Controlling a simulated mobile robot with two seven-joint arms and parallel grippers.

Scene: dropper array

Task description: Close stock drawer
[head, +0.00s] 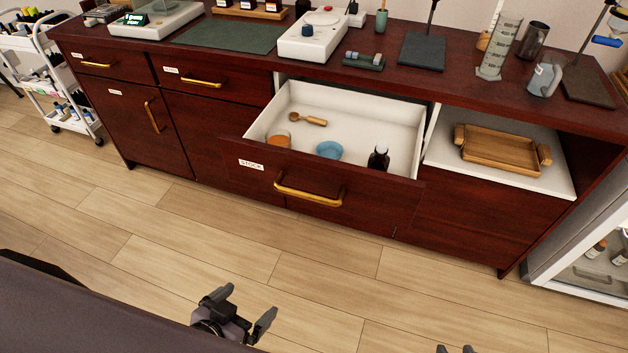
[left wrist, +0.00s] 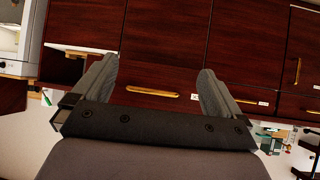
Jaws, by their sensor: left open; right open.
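The stock drawer (head: 370,206) is pulled open in the dark red wooden cabinet, with a white "STOCK" label and a brass bar handle (head: 309,194). Its white interior holds a wooden scoop, an orange-brown round dish, a blue dish and a dark bottle. My left gripper (head: 242,309) is open and empty, in front of and apart from the drawer. In the left wrist view the drawer's handle (left wrist: 152,93) shows between the open fingers. My right gripper (head: 455,349) shows only its separated fingertips at the bottom edge, apart from the drawer.
A wooden tray (head: 499,152) sits in the open niche right of the drawer. The countertop (head: 388,85) carries a scale, cylinders and stands. A white cart (head: 52,75) is at left, a glass-fronted cabinet (head: 590,262) at right. The floor before the drawer is clear.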

